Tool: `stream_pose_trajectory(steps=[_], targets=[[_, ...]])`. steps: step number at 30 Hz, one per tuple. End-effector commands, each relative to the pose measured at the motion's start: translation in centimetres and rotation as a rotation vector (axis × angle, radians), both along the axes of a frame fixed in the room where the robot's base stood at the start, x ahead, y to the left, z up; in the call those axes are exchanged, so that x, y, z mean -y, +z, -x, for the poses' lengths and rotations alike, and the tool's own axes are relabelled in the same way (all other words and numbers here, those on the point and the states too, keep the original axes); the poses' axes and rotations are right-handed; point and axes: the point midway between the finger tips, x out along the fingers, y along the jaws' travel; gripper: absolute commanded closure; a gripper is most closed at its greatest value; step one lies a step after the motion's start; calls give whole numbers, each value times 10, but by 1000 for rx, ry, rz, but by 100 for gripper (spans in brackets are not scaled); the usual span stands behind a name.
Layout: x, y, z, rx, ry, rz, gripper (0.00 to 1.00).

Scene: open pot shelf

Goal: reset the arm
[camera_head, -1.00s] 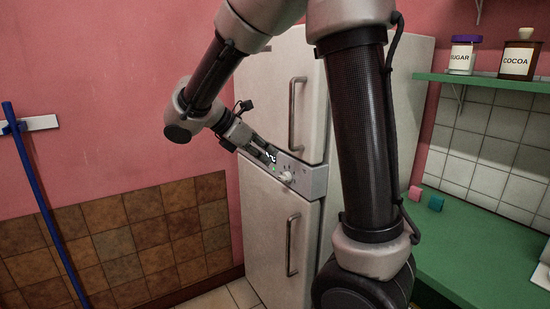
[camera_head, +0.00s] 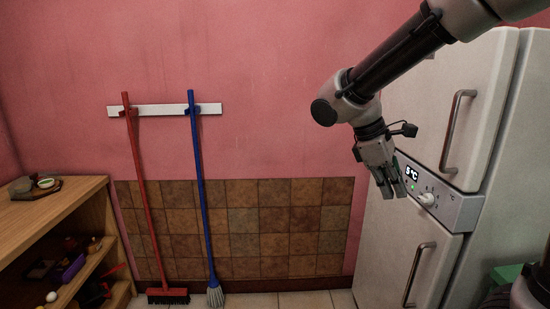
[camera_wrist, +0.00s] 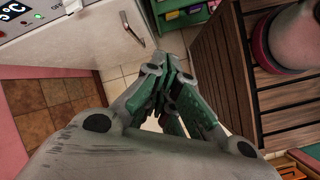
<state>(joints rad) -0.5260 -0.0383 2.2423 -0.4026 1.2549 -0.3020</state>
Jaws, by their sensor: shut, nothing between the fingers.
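My gripper (camera_head: 393,192) hangs down from my bent arm in front of the fridge in the head view. Its fingers are together with nothing between them. In the picture it lies just left of the fridge's control panel (camera_head: 455,208), which has a round knob and a lit temperature display. The wrist view shows the green-padded fingers (camera_wrist: 178,92) closed and empty. I cannot tell the exact gap between the fingers and the panel.
The white fridge (camera_head: 395,245) stands at right. A red broom (camera_head: 146,195) and a blue mop (camera_head: 202,185) hang on a white wall rail (camera_head: 160,110). A wooden shelf (camera_head: 50,212) with small items is at left. The wrist view shows a dark slatted surface (camera_wrist: 225,70).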

Motion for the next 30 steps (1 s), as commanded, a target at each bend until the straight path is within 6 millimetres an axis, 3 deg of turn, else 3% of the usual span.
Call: stream_pose_trajectory(steps=[9,15,21,30], targets=[[39,-3,82,330,-626,-432,100],[68,9,126,516,-850,-584,100],[89,25,139,622,-916,-603,100],[90,24,139,620,-921,-599,100]])
